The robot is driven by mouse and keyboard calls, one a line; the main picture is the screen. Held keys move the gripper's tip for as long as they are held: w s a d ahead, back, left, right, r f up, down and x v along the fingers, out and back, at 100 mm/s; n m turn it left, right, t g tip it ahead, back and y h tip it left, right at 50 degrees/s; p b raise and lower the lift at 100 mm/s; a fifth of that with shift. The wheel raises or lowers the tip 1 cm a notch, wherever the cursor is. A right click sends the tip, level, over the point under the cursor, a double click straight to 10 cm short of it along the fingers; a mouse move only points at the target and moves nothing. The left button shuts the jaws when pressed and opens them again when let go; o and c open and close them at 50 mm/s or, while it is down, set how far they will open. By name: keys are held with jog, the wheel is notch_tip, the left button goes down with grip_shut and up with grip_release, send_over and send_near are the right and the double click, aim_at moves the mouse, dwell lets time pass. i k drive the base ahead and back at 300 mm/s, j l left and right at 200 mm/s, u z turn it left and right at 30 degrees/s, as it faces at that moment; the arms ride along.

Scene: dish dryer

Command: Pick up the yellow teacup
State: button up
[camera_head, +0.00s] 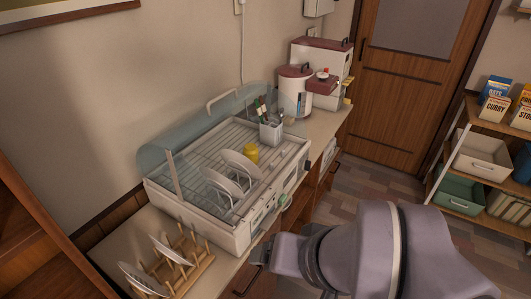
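The yellow teacup (251,153) is in the dish dryer (200,228), on its wire rack. It sits behind and to the right of the standing white plates (222,184), and to the left of the cutlery holder. It is small here, and I cannot make out its handle. The dryer's clear curved cover (180,148) is raised at the back, so the rack is open from above and in front. My grey arm is at the bottom right, in front of the counter and apart from the teacup. I cannot make out my gripper's fingers.
A light cutlery holder (271,133) with utensils stands in the rack. A wooden plate stand (185,262) is at the near left of the counter. A white-and-red canister (295,92) and an appliance (323,60) stand beyond the dryer. Shelves (480,150) stand at right.

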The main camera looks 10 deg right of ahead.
aim_at(251, 151)
jog(key=z, duration=3.9)
jog(key=u, duration=3.9)
jog(key=i+u, duration=0.2)
jog(key=i, duration=0.2)
jog(key=i+l+u, duration=0.2)
jog(key=i, duration=0.15)
